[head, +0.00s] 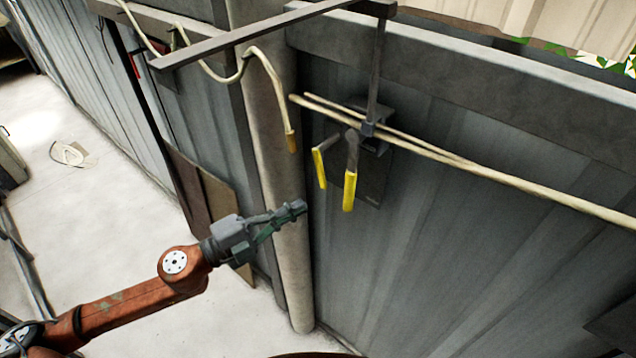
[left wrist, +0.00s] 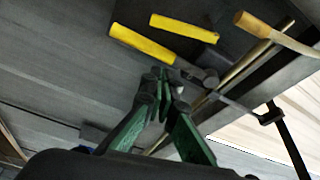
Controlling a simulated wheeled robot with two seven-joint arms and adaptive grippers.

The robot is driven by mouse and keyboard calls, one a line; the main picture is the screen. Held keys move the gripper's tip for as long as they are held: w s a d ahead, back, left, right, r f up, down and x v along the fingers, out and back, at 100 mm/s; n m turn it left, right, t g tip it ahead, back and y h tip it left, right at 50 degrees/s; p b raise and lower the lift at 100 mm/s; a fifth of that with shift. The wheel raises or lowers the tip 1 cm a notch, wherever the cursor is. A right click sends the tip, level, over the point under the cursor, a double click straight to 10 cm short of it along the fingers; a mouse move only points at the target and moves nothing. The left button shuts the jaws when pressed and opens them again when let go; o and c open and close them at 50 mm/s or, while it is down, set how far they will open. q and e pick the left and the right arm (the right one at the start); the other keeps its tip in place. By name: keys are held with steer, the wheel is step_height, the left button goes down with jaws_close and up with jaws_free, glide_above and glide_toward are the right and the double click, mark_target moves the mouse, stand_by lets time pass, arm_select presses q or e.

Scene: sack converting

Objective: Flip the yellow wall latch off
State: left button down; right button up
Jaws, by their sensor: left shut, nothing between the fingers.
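The yellow wall latch is on a dark plate on the grey corrugated wall. It shows two yellow-sleeved handles, a shorter left one (head: 319,167) and a longer right one (head: 350,190), both hanging down from a grey pivot. The handles also show in the left wrist view, one at the left (left wrist: 142,45) and one above it (left wrist: 184,28). My left gripper (head: 299,208) is shut and empty, below and left of the handles and apart from them in the head view. Its closed fingertips (left wrist: 166,80) appear just below the handles in the wrist view. My right gripper is not in view.
A round grey post (head: 277,180) stands left of the latch. A cream cable with a brass-coloured end (head: 291,142) hangs beside it. A long pale rod (head: 480,172) crosses the wall at latch height. A dark metal bar (head: 270,32) overhangs above.

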mark_target(321, 185)
arm_select(q)
steer(key=p+x, duration=0.1)
steer(key=x, duration=0.2)
steer(key=p+x, duration=0.1)
steer(key=x, duration=0.2)
steer(key=p+x, duration=0.1)
steer(key=x, duration=0.2)
steer(key=shift+d+r+p, duration=0.35)
steer(key=shift+d+r, duration=0.05)
steer(key=shift+w+a+f, duration=0.55)
steer(key=shift+w+a, duration=0.35)
steer(key=shift+a, duration=0.05)
steer(key=shift+w+a+f, duration=0.15)
steer(key=shift+w+a, duration=0.15)
steer(key=shift+a, duration=0.15)
